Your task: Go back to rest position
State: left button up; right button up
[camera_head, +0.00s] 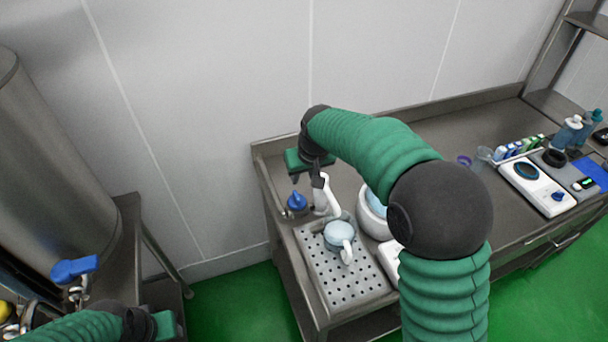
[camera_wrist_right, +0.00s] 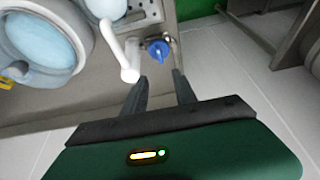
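My right arm reaches over the metal counter from the right. My right gripper (camera_head: 312,180) is near a white tap (camera_head: 329,197) and a blue knob (camera_head: 297,201) at the counter's left end. In the right wrist view, the fingers of this gripper (camera_wrist_right: 161,90) are apart with nothing between them. The white tap (camera_wrist_right: 124,60) and blue knob (camera_wrist_right: 158,49) lie just beyond the fingertips. My left gripper (camera_head: 165,325) shows only partly at the lower left of the head view, and its fingers cannot be made out.
A white scale (camera_head: 537,186) and bottles are at the right. A blue valve handle (camera_head: 74,269) is near my left arm.

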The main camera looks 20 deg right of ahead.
jog(key=s+f+g, duration=0.1)
jog(key=s+f, duration=0.4)
jog(key=s, duration=0.7)
jog(key=s+f, duration=0.4)
jog(key=s, duration=0.9)
jog(key=shift+f+g, duration=0.35)
jog(key=shift+g, duration=0.05)
jog(key=shift+s+d, duration=0.1)
jog(key=shift+s, duration=0.05)
